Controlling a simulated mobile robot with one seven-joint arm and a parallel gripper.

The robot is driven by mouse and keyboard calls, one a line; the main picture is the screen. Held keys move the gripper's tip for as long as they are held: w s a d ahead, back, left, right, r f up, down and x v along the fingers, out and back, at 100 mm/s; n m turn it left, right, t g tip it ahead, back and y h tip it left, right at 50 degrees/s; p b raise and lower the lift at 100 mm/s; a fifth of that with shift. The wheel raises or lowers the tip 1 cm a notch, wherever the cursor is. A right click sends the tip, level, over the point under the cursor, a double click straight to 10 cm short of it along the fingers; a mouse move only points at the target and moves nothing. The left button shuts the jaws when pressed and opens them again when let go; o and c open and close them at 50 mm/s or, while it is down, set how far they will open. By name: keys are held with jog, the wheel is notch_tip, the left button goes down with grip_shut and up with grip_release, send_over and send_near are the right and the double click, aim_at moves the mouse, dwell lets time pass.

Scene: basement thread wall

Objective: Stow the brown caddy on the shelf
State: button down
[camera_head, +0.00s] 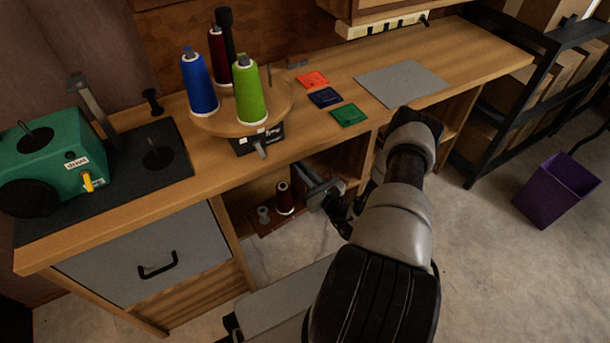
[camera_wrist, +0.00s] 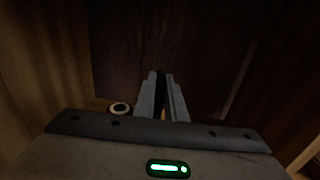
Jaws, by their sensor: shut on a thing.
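The brown caddy (camera_head: 272,228) is low in the open bay under the workbench. It carries a dark red thread spool (camera_head: 285,201) and a small grey bobbin-like piece (camera_head: 263,215). My gripper (camera_head: 303,180) reaches into the bay from the right, at the caddy. In the wrist view my gripper (camera_wrist: 161,92) has its fingers close together on a thin dark edge, which I take as part of the caddy. A pale ring-shaped spool top (camera_wrist: 120,108) shows left of the fingers.
The wooden bench top (camera_head: 300,137) is above my gripper. A drawer unit (camera_head: 150,255) borders the bay on the left. A round stand (camera_head: 213,125) with thread cones is on top. A purple bin (camera_head: 556,190) is on the floor at right. Open floor lies in front.

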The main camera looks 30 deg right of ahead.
jog(key=shift+w+f+b, duration=0.15)
jog(key=shift+w+b, duration=0.2)
jog(key=shift+w, duration=1.05)
jog(key=shift+f, duration=0.3)
jog(key=c, duration=1.7)
grip_release()
jog(key=shift+f, duration=0.1)
jog(key=shift+s, duration=0.1)
